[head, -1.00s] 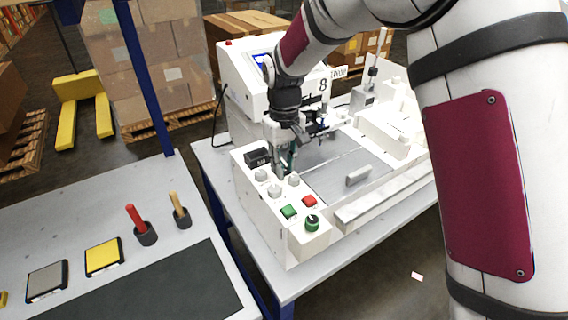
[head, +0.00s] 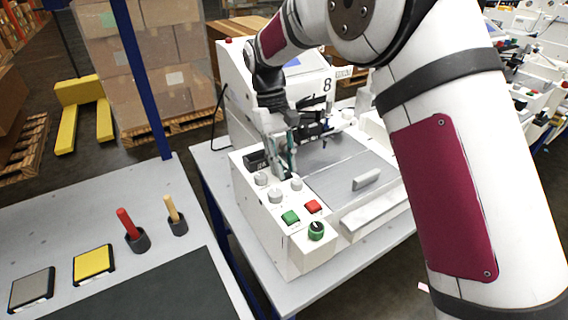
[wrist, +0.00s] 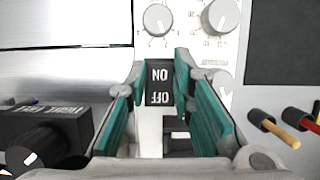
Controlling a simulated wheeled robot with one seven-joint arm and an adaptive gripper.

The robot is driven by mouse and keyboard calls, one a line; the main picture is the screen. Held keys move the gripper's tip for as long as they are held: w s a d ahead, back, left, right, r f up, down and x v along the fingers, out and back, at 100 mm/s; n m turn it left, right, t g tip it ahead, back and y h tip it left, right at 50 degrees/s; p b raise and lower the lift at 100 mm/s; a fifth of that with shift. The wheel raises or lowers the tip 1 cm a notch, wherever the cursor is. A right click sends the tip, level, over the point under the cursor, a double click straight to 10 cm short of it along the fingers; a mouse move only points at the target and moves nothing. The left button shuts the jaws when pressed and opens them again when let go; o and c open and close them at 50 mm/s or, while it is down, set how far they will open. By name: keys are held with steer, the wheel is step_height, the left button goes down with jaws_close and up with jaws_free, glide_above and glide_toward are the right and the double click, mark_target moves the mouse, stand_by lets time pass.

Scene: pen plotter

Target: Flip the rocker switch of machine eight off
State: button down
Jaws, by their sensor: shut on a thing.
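Machine eight (head: 270,215) is a white plotter with a black 8 on its raised back housing. In the wrist view its rocker switch (wrist: 160,84) is a dark piece marked ON and OFF, the words upside down. My gripper (wrist: 160,72) has teal-lined fingers, one on each side of the switch, and is shut on it. In the head view my gripper (head: 283,168) is down at the machine's left control panel, beside the knobs, and hides the switch. Which side of the rocker is pressed in I cannot tell.
Grey knobs (head: 262,179), a green button (head: 290,217), a red button (head: 312,206) and a green dial (head: 316,231) sit close by on the panel. A grey bench (head: 95,220) with a red-handled tool (head: 126,224) stands at left. Other machines stand at far right.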

steer(key=c, duration=1.4)
jaws_free()
steer(key=v, duration=1.2)
